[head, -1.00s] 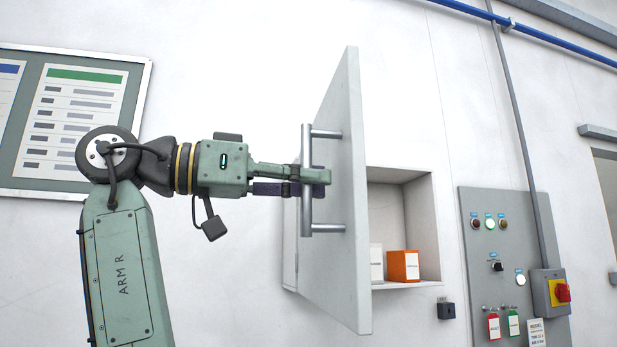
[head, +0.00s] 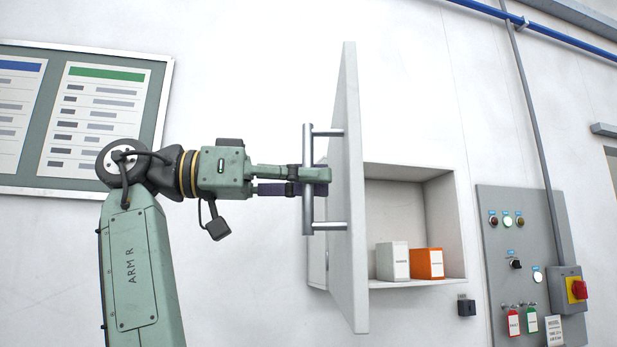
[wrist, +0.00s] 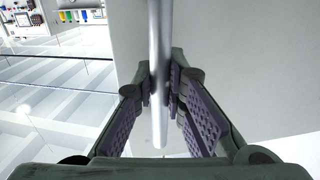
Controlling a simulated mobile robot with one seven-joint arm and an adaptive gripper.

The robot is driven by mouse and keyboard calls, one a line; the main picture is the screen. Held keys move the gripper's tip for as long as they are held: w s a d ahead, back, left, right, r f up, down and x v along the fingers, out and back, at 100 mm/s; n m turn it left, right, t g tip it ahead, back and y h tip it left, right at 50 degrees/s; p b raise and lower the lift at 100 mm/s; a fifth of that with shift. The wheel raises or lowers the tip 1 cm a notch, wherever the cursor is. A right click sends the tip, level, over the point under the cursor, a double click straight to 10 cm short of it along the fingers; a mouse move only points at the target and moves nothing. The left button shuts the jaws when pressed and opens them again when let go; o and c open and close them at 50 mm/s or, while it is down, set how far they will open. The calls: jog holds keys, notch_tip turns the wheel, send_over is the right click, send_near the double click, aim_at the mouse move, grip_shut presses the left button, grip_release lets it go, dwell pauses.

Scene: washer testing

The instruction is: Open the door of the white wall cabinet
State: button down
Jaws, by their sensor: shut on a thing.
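The white wall cabinet (head: 410,171) has its door (head: 350,270) swung open, standing out from the wall at a wide angle and seen nearly edge-on. A vertical metal bar handle (head: 307,212) is fixed to the door's outer face by two posts. My gripper (head: 308,180) is shut on the handle between the posts. In the wrist view, the purple-padded fingers (wrist: 161,88) close around the handle bar (wrist: 158,120) from both sides. Inside the cabinet stand a white box (head: 392,261) and an orange box (head: 427,264). The door hides the cabinet's left part.
A grey control panel (head: 500,260) with lamps, tags and a red-and-yellow switch (head: 577,290) is on the wall to the right. A small dark box (head: 466,307) sits below the cabinet. A framed notice board (head: 50,187) hangs at left.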

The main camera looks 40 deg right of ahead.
jog(key=c, duration=1.6)
grip_release()
jog(key=v, duration=1.2)
